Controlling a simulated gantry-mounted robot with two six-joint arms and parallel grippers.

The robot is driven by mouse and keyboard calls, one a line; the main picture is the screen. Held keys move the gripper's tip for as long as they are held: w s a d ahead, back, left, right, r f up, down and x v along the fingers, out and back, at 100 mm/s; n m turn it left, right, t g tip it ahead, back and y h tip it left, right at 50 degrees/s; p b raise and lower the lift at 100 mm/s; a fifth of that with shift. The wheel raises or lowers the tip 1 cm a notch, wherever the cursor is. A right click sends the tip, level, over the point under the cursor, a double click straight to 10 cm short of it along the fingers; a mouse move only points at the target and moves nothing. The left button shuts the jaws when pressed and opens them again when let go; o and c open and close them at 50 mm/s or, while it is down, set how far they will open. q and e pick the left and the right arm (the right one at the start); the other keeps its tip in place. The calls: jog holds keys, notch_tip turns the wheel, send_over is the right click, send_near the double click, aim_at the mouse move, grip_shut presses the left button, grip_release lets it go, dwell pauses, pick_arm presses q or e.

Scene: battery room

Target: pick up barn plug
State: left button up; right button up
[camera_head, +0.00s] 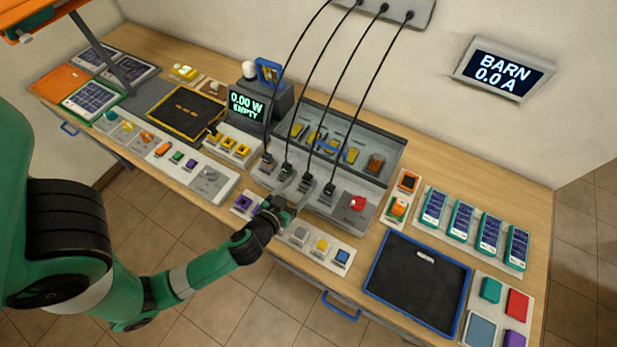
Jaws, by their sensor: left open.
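Several grey plugs on black cables stand in a row at the front of the grey unit: a left one (268,160), a second one (287,171), a third one (306,184) and a right one (329,190). I cannot read which is the barn plug. My left gripper (285,204) is open and sits just in front of the row, near the second and third plugs. It hides part of the strip below them. I cannot tell whether it touches a plug. My right gripper is not in view.
The cables hang from a grey wall panel (408,12). A wall screen (497,70) reads "BARN 0.0 A". A red knob (358,203) stands right of the plugs. A blue-rimmed dark tray (415,290) lies at the right. A strip with small colored blocks (320,246) runs along the front.

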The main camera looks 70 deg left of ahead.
aim_at(310, 175)
pick_arm(q)
jog(key=x, duration=1)
jog(key=shift+a+r+p, duration=0.1)
jog(key=shift+p, duration=0.25)
grip_shut()
